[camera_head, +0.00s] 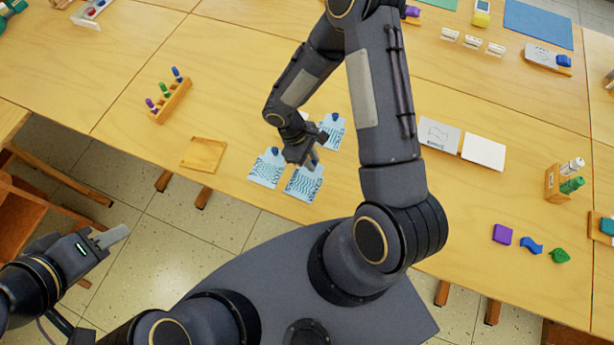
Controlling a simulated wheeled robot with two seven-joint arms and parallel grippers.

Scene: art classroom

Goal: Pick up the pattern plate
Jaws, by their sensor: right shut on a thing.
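Three light blue pattern plates with wavy dark lines and lettering are near the table's front edge: a left one (267,169), a middle one (304,184) and a right one (332,131). Blue knobs show at the tops of the left and right plates. My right gripper (313,161) reaches down at the middle plate's upper end and is shut on it; the grasped part is mostly hidden by the gripper. I cannot tell whether that plate is off the table. My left gripper (113,236) is over the floor at lower left, away from the plates; its jaw opening is unclear.
A wooden rack with coloured pegs (170,98) and a square wooden board (204,154) lie left of the plates. A white card (484,152) and a grey patterned card (438,137) lie right of my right arm. Small coloured shapes (531,245) sit farther right.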

